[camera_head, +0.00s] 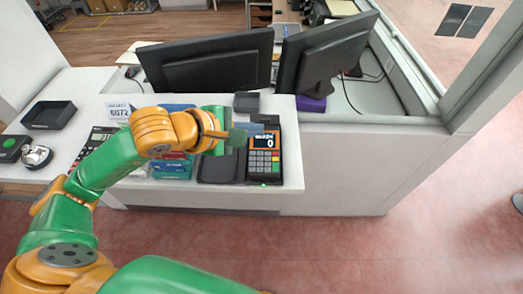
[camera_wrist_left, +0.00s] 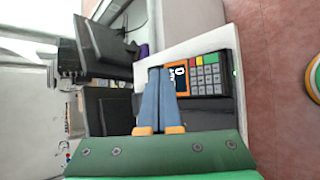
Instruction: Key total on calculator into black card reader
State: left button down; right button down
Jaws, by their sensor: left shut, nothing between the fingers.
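The black card reader (camera_head: 277,179) lies at the right end of the white counter. Its orange-framed screen shows a 0, with small text I cannot read, above a keypad with coloured keys. In the left wrist view the reader (camera_wrist_left: 233,76) lies sideways just beyond my fingertips. My left gripper (camera_head: 246,130) is shut and empty, above the reader's top end; its two blue-grey fingers (camera_wrist_left: 165,72) lie together beside the screen. I cannot tell whether they touch it. A calculator-like item (camera_head: 97,138) is partly hidden behind my left arm. My right gripper is not in view.
A card reading 6072 (camera_head: 118,112) stands further left. Two monitors (camera_head: 207,66) rise behind the counter. A small dark box (camera_head: 246,102) sits behind the reader.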

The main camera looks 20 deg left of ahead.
pick_arm(q)
jog(key=b, duration=0.6)
send_over(253, 153)
jog(key=s+d, duration=0.1)
jog(key=s, duration=0.1)
jog(key=f, duration=0.7)
jog(key=shift+w+d+f, duration=0.1)
jog(key=shift+w+f, duration=0.15)
jog(key=shift+f, duration=0.05)
jog(key=shift+w+f+b, duration=0.2)
jog(key=shift+f+b, duration=0.35)
dwell(0.4)
jog(key=shift+w+f+b, duration=0.1)
jog(key=shift+f+b, duration=0.3)
jog(key=shift+b, duration=0.25)
